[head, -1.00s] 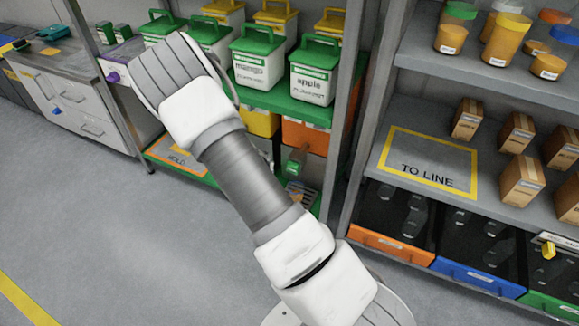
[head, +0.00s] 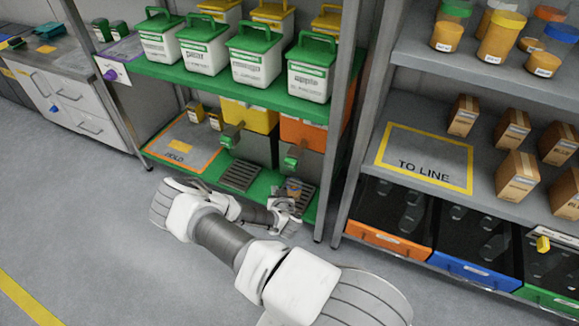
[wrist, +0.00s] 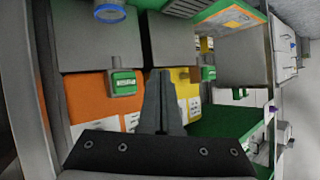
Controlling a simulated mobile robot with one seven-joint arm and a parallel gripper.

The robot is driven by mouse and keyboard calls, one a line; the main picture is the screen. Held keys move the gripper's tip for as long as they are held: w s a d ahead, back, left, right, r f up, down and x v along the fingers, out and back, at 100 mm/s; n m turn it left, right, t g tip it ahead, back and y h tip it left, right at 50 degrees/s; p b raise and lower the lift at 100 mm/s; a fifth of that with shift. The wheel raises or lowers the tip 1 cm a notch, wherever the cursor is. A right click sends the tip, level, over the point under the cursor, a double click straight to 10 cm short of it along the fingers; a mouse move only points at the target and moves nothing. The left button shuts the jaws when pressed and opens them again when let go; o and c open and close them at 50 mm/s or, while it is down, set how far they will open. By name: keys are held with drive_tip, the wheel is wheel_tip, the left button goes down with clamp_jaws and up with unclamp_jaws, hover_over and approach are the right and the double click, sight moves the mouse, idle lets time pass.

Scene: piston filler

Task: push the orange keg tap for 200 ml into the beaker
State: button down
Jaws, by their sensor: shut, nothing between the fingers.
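The orange keg (head: 303,133) stands on the lower green shelf of the rack, with its green-handled tap (head: 291,162) on the front. In the wrist view, which is turned over, the orange keg (wrist: 88,98) and its tap (wrist: 124,84) are left of my fingers. A blue-rimmed vessel, seemingly the beaker (wrist: 109,13), shows near that tap at the upper edge; it is hard to make out in the head view. My gripper (head: 292,203) is shut and empty, low in front of the rack. In the wrist view its fingertips (wrist: 160,73) are apart from the tap.
A yellow keg (head: 248,116) with its own tap (head: 229,140) stands left of the orange one. A slotted drip tray (head: 240,175) lies below it. Labelled tubs (head: 258,69) fill the shelf above. A rack post (head: 337,150) stands right. The floor in front is clear.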

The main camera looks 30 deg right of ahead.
sight(287, 166)
drive_tip(key=shift+w+d, duration=0.1)
drive_tip(key=w+d+b, duration=0.2)
drive_tip(key=w+d, duration=0.3)
drive_tip(key=d, duration=0.1)
drive_tip(key=shift+d, duration=0.35)
drive_tip(key=shift+w+d, duration=0.1)
drive_tip(key=shift+w, duration=0.05)
idle(2.0)
drive_tip(key=shift+w+d, duration=0.25)
drive_tip(key=shift+w+d, duration=0.45)
drive_tip(key=shift+d, duration=0.05)
idle(1.2)
drive_tip(key=shift+s+a+r, duration=0.1)
drive_tip(key=shift+s+a, duration=0.65)
drive_tip(key=shift+a, duration=0.05)
